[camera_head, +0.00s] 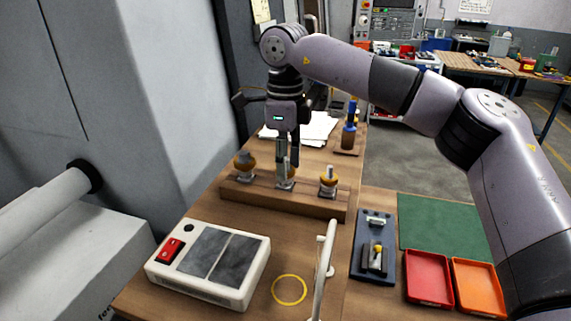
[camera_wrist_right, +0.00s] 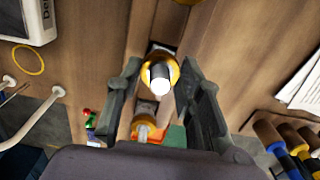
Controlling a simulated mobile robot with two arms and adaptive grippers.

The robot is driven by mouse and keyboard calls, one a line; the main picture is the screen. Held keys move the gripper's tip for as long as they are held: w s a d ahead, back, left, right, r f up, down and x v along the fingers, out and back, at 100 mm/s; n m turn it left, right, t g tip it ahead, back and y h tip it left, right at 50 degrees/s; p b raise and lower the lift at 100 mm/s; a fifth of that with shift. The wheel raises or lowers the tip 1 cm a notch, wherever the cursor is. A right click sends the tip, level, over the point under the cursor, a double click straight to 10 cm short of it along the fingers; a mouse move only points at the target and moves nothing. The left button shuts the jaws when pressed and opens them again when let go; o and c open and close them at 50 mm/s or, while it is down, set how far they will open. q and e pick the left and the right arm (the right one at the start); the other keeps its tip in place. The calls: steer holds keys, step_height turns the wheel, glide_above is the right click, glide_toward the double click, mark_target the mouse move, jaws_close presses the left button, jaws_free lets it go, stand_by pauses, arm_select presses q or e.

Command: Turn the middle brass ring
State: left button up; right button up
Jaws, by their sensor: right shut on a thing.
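A wooden block (camera_head: 285,198) on the bench carries three brass rings on posts in a row. My right gripper (camera_head: 287,162) comes down from above over the middle post and is shut on the middle brass ring. In the right wrist view the middle brass ring (camera_wrist_right: 174,67) circles a pale post between the two fingers (camera_wrist_right: 159,80). The left ring (camera_head: 245,163) and the right ring (camera_head: 328,181) are free. In the head view the fingers mostly hide the middle ring. My left gripper is not in view.
A white box with a red switch (camera_head: 207,262) stands in front of the block, beside a yellow circle (camera_head: 289,290) and a white upright handle (camera_head: 325,262). Red (camera_head: 428,279) and orange (camera_head: 478,287) trays lie at right.

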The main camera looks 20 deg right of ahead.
steer(key=shift+r+m, duration=0.15)
steer(key=shift+m, duration=0.35)
steer(key=o, duration=1.2)
steer(key=shift+c, duration=0.2)
step_height(320, 180, up, 12)
